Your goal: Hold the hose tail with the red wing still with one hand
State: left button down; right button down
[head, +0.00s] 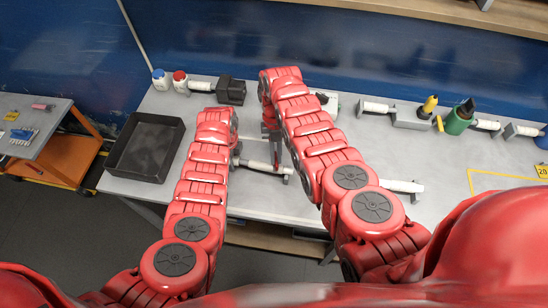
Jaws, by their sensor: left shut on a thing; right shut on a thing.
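A short white hose piece (262,167) with grey end fittings lies across the middle of the bench, between my two forearms. My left gripper (236,153) is mostly hidden behind its red wrist; it is shut, at the left end of this piece. My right gripper (275,150) points down beside the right arm and is shut, over the right part of the same piece. The fingertips are too small to show the exact grip. I cannot make out a red wing; the arms may hide it.
A black tray (146,148) sits at the bench's left. Two small jars (180,81), a black box (231,91), more white hose pieces (376,107) and a green container (458,119) line the back. Another white piece (403,186) lies right of my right arm. Yellow tape marks the right side.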

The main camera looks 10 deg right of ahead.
aim_at(276, 158)
jog(key=c, duration=0.9)
grip_release()
jog(key=shift+o, duration=0.2)
jog(key=shift+r, duration=0.1)
jog(key=shift+r, duration=1.25)
jog(key=shift+w+a+r, duration=0.15)
jog(key=shift+r, duration=0.4)
jog(key=shift+d+r, duration=0.3)
jog(key=shift+r, duration=0.4)
notch_tip(276, 158, up, 5)
jog(key=shift+a+f, duration=0.1)
jog(key=shift+a, duration=0.05)
jog(key=shift+c, duration=0.3)
